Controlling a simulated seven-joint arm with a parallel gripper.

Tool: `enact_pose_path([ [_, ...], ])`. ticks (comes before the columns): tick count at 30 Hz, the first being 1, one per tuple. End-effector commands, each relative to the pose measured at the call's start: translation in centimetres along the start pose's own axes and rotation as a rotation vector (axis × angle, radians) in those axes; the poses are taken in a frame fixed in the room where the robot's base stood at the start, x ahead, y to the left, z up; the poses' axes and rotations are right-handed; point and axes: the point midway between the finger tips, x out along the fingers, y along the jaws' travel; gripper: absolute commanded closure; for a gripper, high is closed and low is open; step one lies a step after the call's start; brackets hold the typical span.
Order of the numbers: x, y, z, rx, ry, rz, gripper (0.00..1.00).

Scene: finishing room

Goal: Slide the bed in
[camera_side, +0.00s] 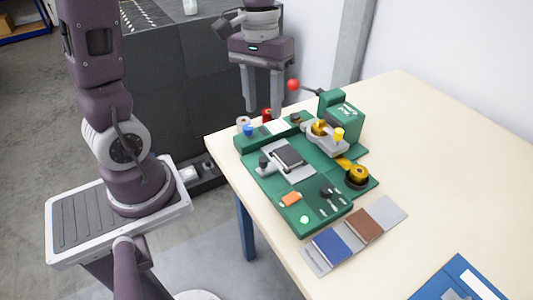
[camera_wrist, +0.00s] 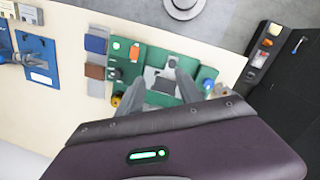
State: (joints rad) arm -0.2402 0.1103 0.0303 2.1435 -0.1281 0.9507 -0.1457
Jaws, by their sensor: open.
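The bed, a grey plate (camera_side: 296,174) with a dark booklet (camera_side: 288,155) lying on it, sits on the green machine base (camera_side: 270,192), out in front of the press head (camera_side: 322,138). A black knob (camera_side: 264,161) stands on the bed's left end. In the wrist view the bed (camera_wrist: 152,81) lies between my fingers, partly hidden by them. My gripper (camera_side: 263,115) is open and empty, pointing down, above and behind the bed's knob end, apart from it. Its fingers also show in the wrist view (camera_wrist: 157,68).
A lever with a red ball (camera_side: 293,85) rises beside the green press body (camera_side: 342,115), near my gripper. Blue and red small items stand along the base's back edge. Swatches (camera_side: 364,226) and a blue board (camera_side: 462,282) lie at the front. The table's right side is clear.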

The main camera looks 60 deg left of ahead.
Motion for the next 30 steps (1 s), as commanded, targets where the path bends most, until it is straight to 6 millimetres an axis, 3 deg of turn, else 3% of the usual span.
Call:
enact_pose_path([
  [3, 5.0, -1.4, -3.6, -0.163, -0.165, -0.009, 0.57],
  [7, 8.7, -2.7, -5.3, -0.271, -0.268, -0.013, 0.57],
  [11, 10.3, -3.1, -5.6, -0.304, -0.301, -0.015, 0.57],
  [21, 15.9, -2.9, -3.8, -0.303, -0.302, -0.015, 0.57],
  [30, 16.7, -2.8, -3.6, -0.302, -0.299, -0.015, 0.57],
])
